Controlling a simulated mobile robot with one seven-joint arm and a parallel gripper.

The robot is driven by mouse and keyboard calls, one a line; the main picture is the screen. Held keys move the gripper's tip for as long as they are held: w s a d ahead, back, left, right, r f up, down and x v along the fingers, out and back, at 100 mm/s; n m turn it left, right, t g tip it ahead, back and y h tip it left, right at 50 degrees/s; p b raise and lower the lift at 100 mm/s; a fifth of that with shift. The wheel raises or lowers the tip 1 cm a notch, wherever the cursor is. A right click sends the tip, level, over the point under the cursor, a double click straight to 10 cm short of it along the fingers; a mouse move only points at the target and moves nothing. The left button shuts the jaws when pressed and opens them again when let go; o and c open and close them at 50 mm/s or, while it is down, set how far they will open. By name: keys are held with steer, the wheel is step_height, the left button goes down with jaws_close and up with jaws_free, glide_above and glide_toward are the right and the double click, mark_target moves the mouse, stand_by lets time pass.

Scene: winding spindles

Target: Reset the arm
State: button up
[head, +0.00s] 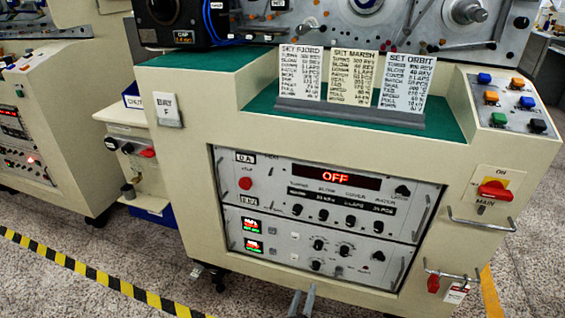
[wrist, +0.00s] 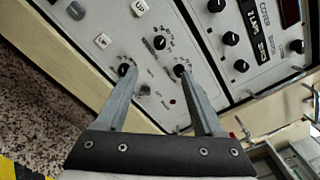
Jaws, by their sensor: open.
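My gripper (head: 302,298) shows at the bottom edge of the head view, in front of the lower part of the cream winding machine (head: 190,205). In the wrist view my gripper (wrist: 155,75) has its two grey fingers spread apart with nothing between them. Beyond the fingertips is the grey control panel (wrist: 160,25), tilted in that view, with black knobs. I cannot tell whether the fingertips touch it. The rest of my arm is hidden.
The panel's display (head: 335,177) reads OFF. A red main switch (head: 495,191) sits on the right, above metal handles. Three cards stand in a grey holder (head: 350,113) on the green top. Yellow-black tape (head: 95,277) crosses the floor, which is clear at lower left.

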steer(key=s+d+r+m+g+h, duration=0.25)
steer(key=r+m+g, duration=0.55)
steer(key=r+m, duration=0.5)
steer(key=s+d+r+m+g+h, duration=0.3)
steer(key=r+m+g, duration=0.4)
steer(key=r+m, duration=0.55)
steer(key=s+a+r+m+t+y, duration=0.1)
steer(key=s+r+m+t+y, duration=0.1)
steer(key=s+r+m+y, duration=0.75)
steer(key=s+a+r+m+t+y, duration=0.1)
steer(key=s+r+m+t+y, duration=0.15)
steer(key=s+r+m, duration=0.85)
steer(key=w+r+n+p, duration=0.2)
steer(key=r+p, duration=1)
steer(key=r, duration=0.2)
steer(key=w+r+n+p, duration=0.1)
steer(key=r+n+p, duration=0.1)
steer(key=r+p, duration=1)
step_height(320, 180, up, 2)
steer(key=shift+w+r+n+p, duration=0.1)
steer(key=shift+w+n+p, duration=0.2)
steer(key=shift+w+p, duration=0.1)
steer(key=shift+g, duration=0.25)
